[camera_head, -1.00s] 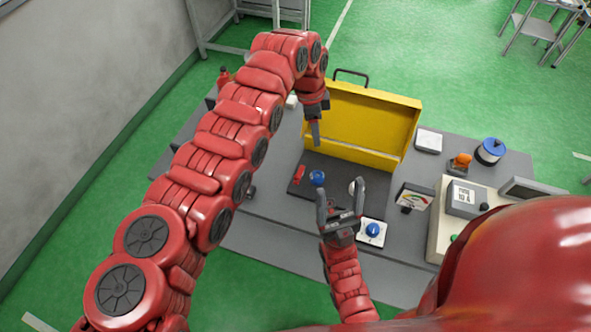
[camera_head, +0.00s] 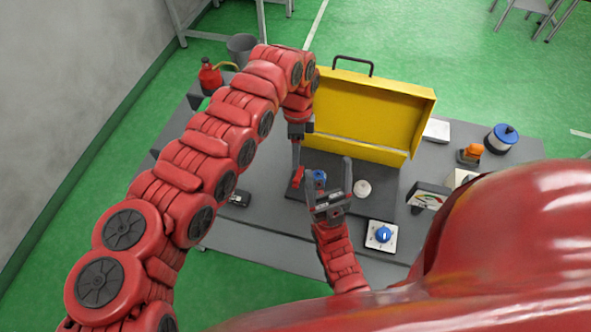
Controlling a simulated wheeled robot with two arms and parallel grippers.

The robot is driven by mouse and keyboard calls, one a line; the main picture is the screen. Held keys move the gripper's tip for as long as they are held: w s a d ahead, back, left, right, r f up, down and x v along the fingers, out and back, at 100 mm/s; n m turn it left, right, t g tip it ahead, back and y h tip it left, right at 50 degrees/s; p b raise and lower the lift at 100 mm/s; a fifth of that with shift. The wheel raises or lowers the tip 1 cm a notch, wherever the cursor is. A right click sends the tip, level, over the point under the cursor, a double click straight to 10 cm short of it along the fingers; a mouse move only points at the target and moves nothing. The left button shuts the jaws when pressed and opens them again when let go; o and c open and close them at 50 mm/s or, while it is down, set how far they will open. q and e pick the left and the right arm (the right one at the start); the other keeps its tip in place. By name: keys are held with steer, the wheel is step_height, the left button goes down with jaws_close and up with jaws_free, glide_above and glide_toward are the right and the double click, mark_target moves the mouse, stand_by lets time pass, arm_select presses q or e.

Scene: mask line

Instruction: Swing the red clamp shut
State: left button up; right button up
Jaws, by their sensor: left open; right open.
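The red clamp (camera_head: 298,177) is a small red piece on the dark base plate (camera_head: 375,188), in front of the open yellow case. My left gripper (camera_head: 296,165) points down right at the clamp and partly covers it; I cannot tell whether it touches. It is open, though its fingers show almost edge-on. My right gripper (camera_head: 330,178) is open, low over the plate, to the right of the clamp. A blue round part (camera_head: 318,177) shows between or behind its fingers. A white round part (camera_head: 362,188) sits to its right.
The yellow case (camera_head: 365,115) stands open behind the plate. A blue knob on a white box (camera_head: 381,235), a gauge (camera_head: 429,195), an orange-topped item (camera_head: 471,153) and a blue spool (camera_head: 501,138) stand to the right. A red bottle (camera_head: 209,75) stands at the back left.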

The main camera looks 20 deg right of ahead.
mark_target(296, 179)
arm_select(q)
steer(key=f, duration=0.2)
steer(key=s+f+p, duration=0.1)
steer(key=f, duration=0.2)
steer(key=f+p, duration=0.1)
steer(key=f, duration=0.2)
steer(key=shift+s+a, duration=0.3)
steer(key=shift+a+f, duration=0.1)
steer(key=shift+f, duration=0.45)
jaws_close()
